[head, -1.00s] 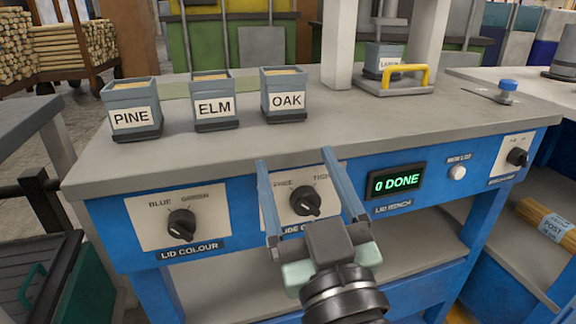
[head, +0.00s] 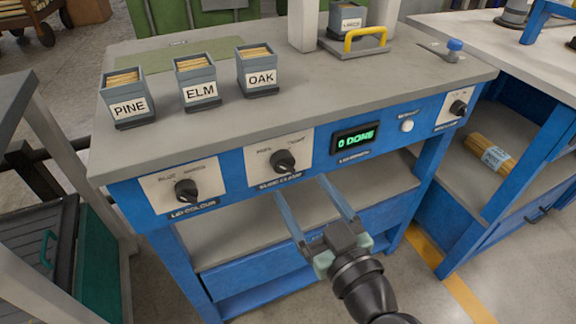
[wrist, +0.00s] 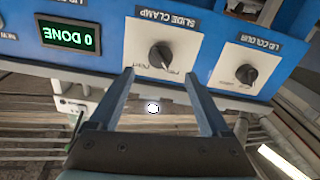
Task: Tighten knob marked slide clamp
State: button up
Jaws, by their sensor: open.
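The slide clamp knob (head: 283,161) is a black dial on a white plate on the bench's blue front. Its plate has one label at the upper left and one at the upper right, with SLIDE CLAMP below. In the wrist view the knob (wrist: 161,56) appears upside down, beyond my fingertips and roughly between them. My gripper (head: 299,190) is open and empty, with its two long blue fingers apart. In the head view its fingertips lie just below the slide clamp plate. The fingers do not appear to touch the knob.
The lid colour knob (head: 186,191) is to the left. A display (head: 356,138) reading 0 DONE and a white button (head: 407,125) are to the right. Bins marked PINE (head: 126,97), ELM (head: 197,82) and OAK (head: 257,71) stand on the bench top (head: 330,90). An open shelf lies below.

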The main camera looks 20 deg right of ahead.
aim_at(287, 168)
jog(key=w, duration=0.6)
jog(key=shift+w+a, duration=0.15)
jog(key=shift+w, duration=0.15)
grip_shut()
